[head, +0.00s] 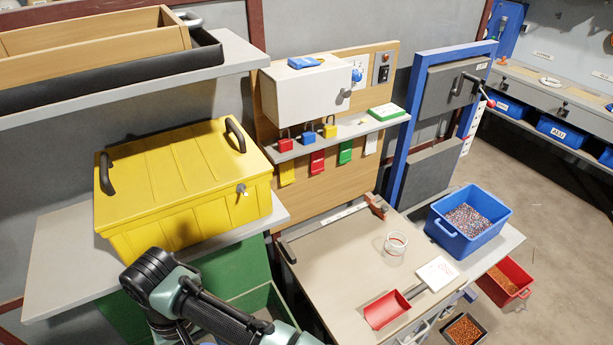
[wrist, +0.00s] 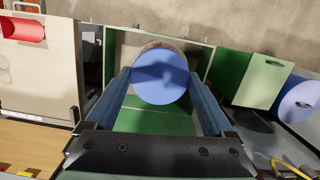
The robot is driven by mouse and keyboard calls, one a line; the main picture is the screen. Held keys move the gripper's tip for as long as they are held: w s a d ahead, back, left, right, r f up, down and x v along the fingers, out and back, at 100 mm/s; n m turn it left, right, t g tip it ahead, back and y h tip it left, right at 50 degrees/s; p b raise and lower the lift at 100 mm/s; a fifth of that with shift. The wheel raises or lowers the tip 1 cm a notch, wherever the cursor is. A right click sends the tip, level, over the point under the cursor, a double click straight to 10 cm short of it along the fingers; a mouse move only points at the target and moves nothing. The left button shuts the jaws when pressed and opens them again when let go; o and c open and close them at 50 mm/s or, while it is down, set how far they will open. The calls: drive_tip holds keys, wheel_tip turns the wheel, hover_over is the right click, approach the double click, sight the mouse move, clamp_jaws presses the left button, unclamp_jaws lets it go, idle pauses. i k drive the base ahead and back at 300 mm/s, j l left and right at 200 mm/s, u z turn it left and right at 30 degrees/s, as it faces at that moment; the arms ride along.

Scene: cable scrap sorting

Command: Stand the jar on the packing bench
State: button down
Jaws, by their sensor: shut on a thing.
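My gripper (wrist: 168,100) is shut on a round thing with a flat blue face and a brownish rim, which looks like the jar (wrist: 165,82) seen lid-on. It sits between both fingers, above a green open-topped box (wrist: 140,120). Its body behind the blue face is mostly hidden. The head view shows my arm at the bottom left, but not the gripper or the held jar. A tan-topped bench (head: 335,285) stands right of my arm; I cannot tell whether it is the packing bench. A clear, open glass vessel (head: 396,246) stands on it.
A red scoop (head: 386,310) and a white flat device (head: 437,273) lie on the tan bench. A blue tub of granules (head: 440,228) stands to its right. A yellow lidded chest (head: 185,180) stands beyond my arm. The bench's left and front middle is clear.

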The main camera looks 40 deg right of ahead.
sight(343, 286)
drive_tip(key=k+l, duration=0.1)
drive_tip(key=l, duration=0.3)
drive_tip(key=k+l+u, duration=0.15)
drive_tip(key=l, duration=0.2)
drive_tip(key=k+l, duration=0.1)
drive_tip(key=l, duration=0.3)
drive_tip(key=k+l+u, duration=0.15)
drive_tip(key=l, duration=0.2)
drive_tip(key=k+l, duration=0.1)
drive_tip(key=l, duration=0.3)
drive_tip(key=u, duration=0.05)
